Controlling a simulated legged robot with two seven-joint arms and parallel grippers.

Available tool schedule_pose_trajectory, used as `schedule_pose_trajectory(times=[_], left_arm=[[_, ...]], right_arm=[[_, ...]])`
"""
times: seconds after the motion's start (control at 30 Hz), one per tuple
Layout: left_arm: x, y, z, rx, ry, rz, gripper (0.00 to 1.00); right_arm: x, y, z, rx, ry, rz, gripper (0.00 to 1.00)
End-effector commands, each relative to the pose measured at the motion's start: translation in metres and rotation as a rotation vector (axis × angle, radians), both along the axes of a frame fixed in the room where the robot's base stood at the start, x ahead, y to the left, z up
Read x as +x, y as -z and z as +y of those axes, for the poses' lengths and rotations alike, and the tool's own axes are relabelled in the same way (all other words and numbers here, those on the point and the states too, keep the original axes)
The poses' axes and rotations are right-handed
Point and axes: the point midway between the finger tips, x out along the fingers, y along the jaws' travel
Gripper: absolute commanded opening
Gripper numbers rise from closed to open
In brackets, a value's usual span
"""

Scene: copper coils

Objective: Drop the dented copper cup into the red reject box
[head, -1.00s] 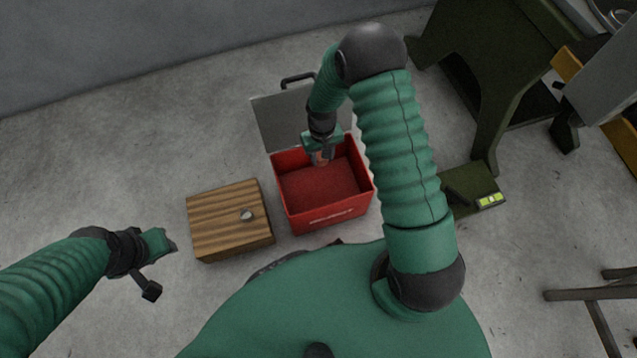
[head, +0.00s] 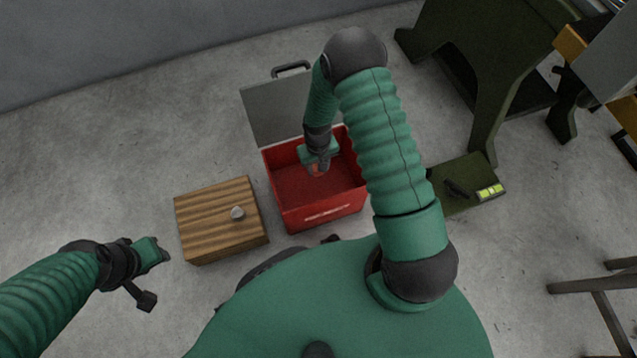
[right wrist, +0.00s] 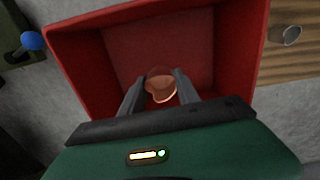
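The red reject box (head: 315,216) stands open on the floor, its grey lid (head: 282,112) tilted back. My right gripper (head: 318,170) is over the box opening. In the right wrist view, the copper cup (right wrist: 161,84) sits between the two fingers of my right gripper (right wrist: 160,86), which press on its sides, above the red box floor. The cup is mostly hidden by the gripper in the head view. A dent cannot be made out. My left gripper (head: 160,258) is at the left, away from the box; its fingers do not show clearly.
A wooden block (head: 205,220) with a small grey metal piece (head: 237,213) on it stands left of the box. A dark green plate (head: 462,180) with a yellow-green label lies to the right, near a green machine stand (head: 480,110).

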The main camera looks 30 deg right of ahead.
Motion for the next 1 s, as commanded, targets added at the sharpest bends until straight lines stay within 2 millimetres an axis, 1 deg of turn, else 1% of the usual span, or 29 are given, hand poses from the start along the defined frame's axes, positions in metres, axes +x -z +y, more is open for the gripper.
schedule_pose_trajectory(times=[0.03,0.17,0.2,0.47,0.57,0.67,0.8,1.0], left_arm=[[0.000,0.000,0.000,0.000,0.000,0.000,0.36],[0.000,0.000,0.000,0.000,0.000,0.000,0.36],[0.000,0.000,0.000,0.000,0.000,0.000,0.36],[0.000,-0.001,0.000,0.000,0.000,0.000,0.36],[0.000,-0.007,0.000,0.000,0.000,0.000,0.36],[0.000,-0.021,0.000,0.000,0.000,0.000,0.36],[0.000,-0.046,0.000,0.000,0.000,0.000,0.36],[0.000,-0.075,0.000,0.000,0.000,0.000,0.36]], right_arm=[[0.000,0.000,-0.001,0.001,0.001,0.001,0.44],[0.000,0.000,-0.001,0.001,0.001,0.001,0.61],[0.000,0.000,-0.001,0.001,0.001,0.001,0.63],[0.000,0.000,-0.001,0.001,0.001,0.001,0.63],[0.000,-0.010,-0.001,0.001,0.001,0.000,0.63],[0.000,-0.032,-0.001,0.001,0.002,0.000,0.63],[0.001,-0.075,-0.002,0.002,0.002,-0.002,0.63],[0.001,-0.131,-0.002,0.002,0.002,0.000,0.63]])
